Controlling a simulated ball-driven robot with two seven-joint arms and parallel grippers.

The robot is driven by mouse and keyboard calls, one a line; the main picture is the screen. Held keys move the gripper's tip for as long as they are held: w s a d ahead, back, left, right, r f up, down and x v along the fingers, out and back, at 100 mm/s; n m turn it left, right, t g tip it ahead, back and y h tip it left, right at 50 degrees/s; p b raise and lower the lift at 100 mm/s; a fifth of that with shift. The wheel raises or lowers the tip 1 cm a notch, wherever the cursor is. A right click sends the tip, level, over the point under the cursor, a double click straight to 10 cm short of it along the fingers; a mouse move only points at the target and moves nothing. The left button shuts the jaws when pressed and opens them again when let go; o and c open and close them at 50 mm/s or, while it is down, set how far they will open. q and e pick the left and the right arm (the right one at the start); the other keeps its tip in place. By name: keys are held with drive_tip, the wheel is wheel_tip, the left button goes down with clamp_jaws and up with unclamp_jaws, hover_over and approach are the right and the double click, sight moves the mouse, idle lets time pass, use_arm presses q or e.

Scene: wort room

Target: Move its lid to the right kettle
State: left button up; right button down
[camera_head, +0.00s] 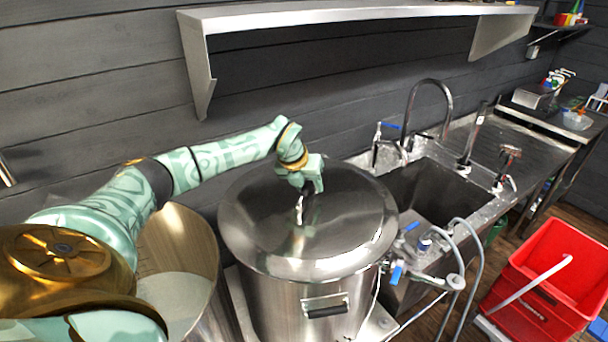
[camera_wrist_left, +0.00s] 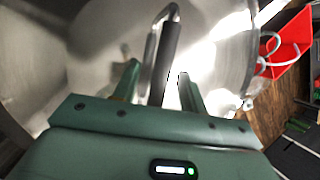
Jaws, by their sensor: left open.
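The lid (camera_head: 345,230) is a shiny round metal dome resting on the right kettle (camera_head: 285,302), a steel pot with a black side handle. My left gripper (camera_head: 308,192) is above the middle of the lid at its handle. In the left wrist view the lid handle (camera_wrist_left: 170,55), a bar with a dark grip, stands between the two open fingers of my left gripper (camera_wrist_left: 160,85). I cannot tell whether either finger touches it. The left kettle (camera_head: 190,260) stands open beside it, partly hidden by my left arm. My right gripper does not show.
A steel sink (camera_head: 430,195) with taps is right of the kettle. Hoses and blue-handled valves (camera_head: 397,272) are at the kettle's right side. A red crate (camera_head: 545,275) stands on the floor at right. A metal shelf (camera_head: 350,14) hangs on the wall above.

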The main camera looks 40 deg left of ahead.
use_arm(q)
drive_tip(key=v, duration=1.6)
drive_tip(key=shift+r, duration=0.2)
drive_tip(key=shift+a+f, duration=0.1)
